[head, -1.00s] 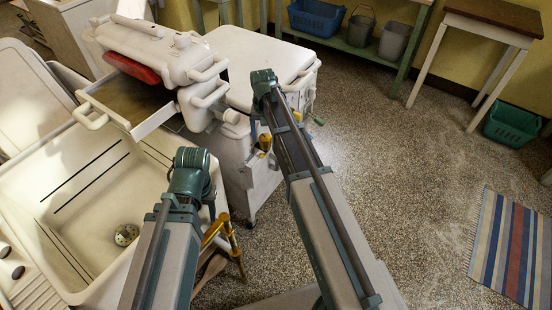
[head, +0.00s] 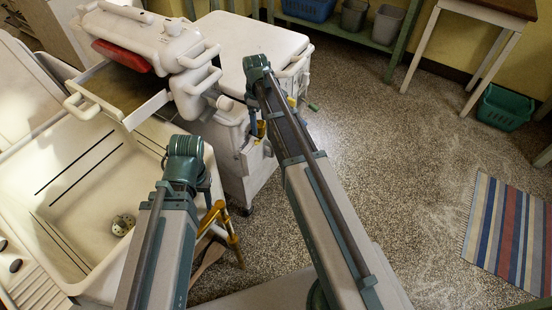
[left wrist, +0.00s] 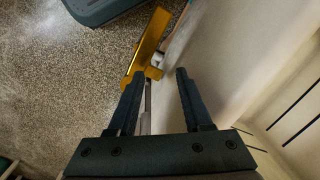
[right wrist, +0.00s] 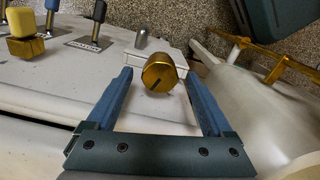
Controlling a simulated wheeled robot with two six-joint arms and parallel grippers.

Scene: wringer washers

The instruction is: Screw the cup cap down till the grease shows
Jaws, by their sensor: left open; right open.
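A round brass cap (right wrist: 159,74) with a dark mark on its face shows in the right wrist view, in front of a pale grey block on the white washer. My right gripper (right wrist: 158,80) is open, with one finger on each side of the cap. Gaps show between cap and fingers; whether the fingers reach its depth I cannot tell. No grease is visible. In the head view the right arm reaches the washer's side and hides the cap. My left gripper (left wrist: 160,75) is open and empty, beside the white tub, with brass fittings (left wrist: 148,48) beyond its fingers.
The white wringer washer (head: 255,45) stands centre left, the white sink (head: 70,190) at left. Brass pipework (head: 230,235) stands near my left arm.

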